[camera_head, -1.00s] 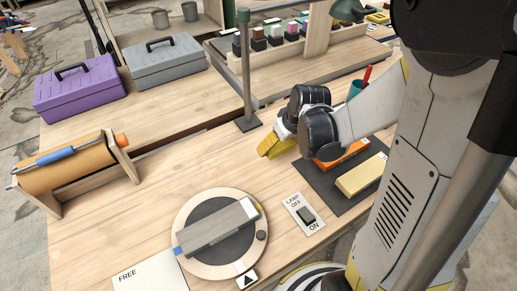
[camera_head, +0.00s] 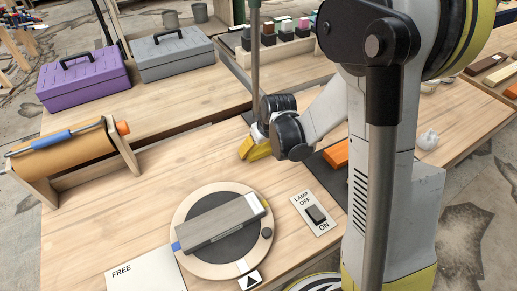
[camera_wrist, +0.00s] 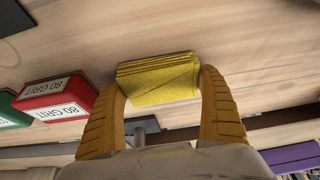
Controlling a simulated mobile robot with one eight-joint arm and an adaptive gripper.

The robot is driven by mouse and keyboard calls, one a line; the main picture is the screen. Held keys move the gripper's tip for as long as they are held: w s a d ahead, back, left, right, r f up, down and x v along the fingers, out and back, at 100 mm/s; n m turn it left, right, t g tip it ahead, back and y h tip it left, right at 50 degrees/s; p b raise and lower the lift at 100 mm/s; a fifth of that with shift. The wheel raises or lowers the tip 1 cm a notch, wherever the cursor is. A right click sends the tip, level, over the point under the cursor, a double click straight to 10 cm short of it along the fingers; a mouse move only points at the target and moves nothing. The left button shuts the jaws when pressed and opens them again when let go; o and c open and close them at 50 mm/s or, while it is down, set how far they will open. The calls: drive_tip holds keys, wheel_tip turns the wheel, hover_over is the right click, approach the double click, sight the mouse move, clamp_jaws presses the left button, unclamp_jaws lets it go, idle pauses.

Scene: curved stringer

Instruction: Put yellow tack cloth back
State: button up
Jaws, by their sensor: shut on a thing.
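The yellow tack cloth (camera_wrist: 158,80) is a folded, layered pad pinched between the two yellow fingers of my gripper (camera_wrist: 163,84) in the wrist view. It is held over bare pale wood; the gap to the wood cannot be judged. In the head view my gripper (camera_head: 256,149) hangs low over the middle of the workbench, close to the grey post. The cloth cannot be told apart from the yellow fingers there.
A turntable (camera_head: 178,222) with a grey block, a lamp switch (camera_head: 314,214) and a FREE card (camera_head: 145,270) lie in front. A roll holder (camera_head: 70,160) stands left. Purple (camera_head: 82,80) and grey (camera_head: 172,54) toolboxes stand behind. Red (camera_wrist: 55,97) and green (camera_wrist: 10,112) grit blocks show in the wrist view.

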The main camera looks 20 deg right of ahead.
drive_tip(key=shift+f, duration=0.1)
drive_tip(key=o, duration=1)
drive_tip(key=shift+o, duration=0.2)
